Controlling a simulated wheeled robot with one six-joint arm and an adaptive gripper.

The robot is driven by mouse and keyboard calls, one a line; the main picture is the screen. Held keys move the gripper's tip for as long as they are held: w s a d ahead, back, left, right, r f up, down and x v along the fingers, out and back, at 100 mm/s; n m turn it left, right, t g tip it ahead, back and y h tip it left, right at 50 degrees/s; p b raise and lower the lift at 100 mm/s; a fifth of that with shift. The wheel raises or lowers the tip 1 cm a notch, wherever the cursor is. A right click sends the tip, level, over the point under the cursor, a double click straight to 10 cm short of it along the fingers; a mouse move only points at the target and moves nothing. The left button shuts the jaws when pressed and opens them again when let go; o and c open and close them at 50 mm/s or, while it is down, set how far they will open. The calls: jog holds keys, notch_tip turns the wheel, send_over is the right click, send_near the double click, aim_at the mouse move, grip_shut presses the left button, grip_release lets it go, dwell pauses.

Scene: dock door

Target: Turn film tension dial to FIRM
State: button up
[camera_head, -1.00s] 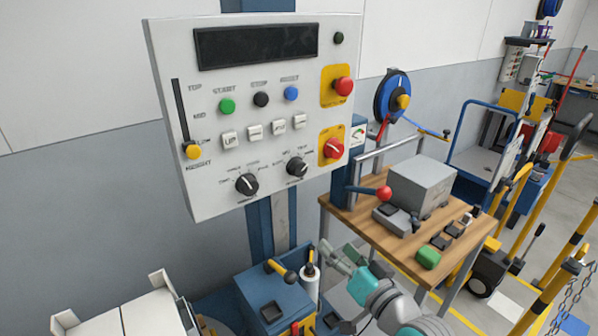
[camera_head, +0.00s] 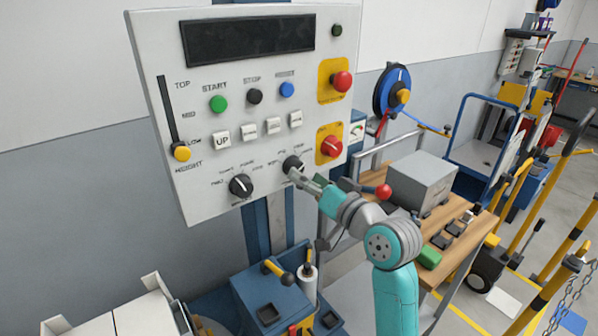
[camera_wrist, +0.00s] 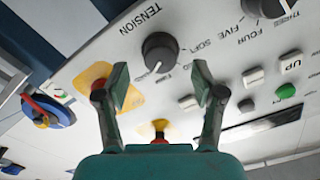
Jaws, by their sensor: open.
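The film tension dial is a round black knob at the lower right of the control panel (camera_head: 318,60). It shows in the head view (camera_head: 291,162), partly behind my gripper (camera_head: 294,176). In the wrist view the dial (camera_wrist: 160,52) is beside the word TENSION, with SOFT to its right; other small labels are hard to read. A pale mark shows near the knob's lower edge in that view. My gripper (camera_wrist: 160,80) is open, its fingertips either side of the dial in the picture. I cannot tell whether they touch it.
A second black dial (camera_head: 240,186) is left of the tension dial. A red knob on a yellow plate (camera_head: 331,147) is close on the right. White push buttons (camera_head: 248,133) are above. A wooden table (camera_head: 462,228) with a grey box stands at right.

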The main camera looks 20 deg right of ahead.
jog(key=shift+x, duration=1.8)
jog(key=c, duration=1.1)
